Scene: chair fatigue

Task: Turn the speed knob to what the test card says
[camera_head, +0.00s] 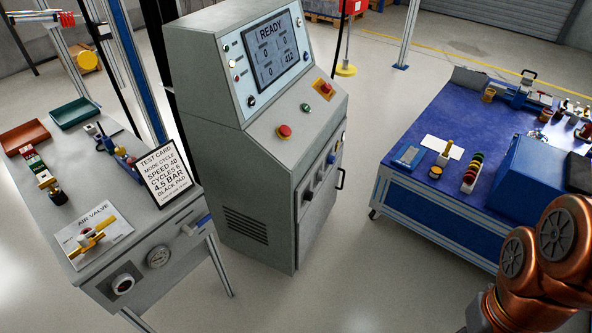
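The test card (165,173) stands tilted on the left bench. It reads mode cycle, speed 40, cycles 6, 4.5 bar, black pad; its bottom line is too small to read. The grey control console (225,165) stands in the middle. Its display (272,48) reads READY above several small fields, one showing 412. A dark knob (308,195) is on the console's front face. I cannot read its label or setting, nor tell which control is the speed knob. My copper-coloured arm shows at the lower right; my gripper is out of view.
A red button (284,131) and a red switch on an orange plate (325,88) sit on the console's sloping panel. The left bench (95,190) carries a yellow air valve (91,235). A blue-topped table (420,180) stands right. Floor between console and table is clear.

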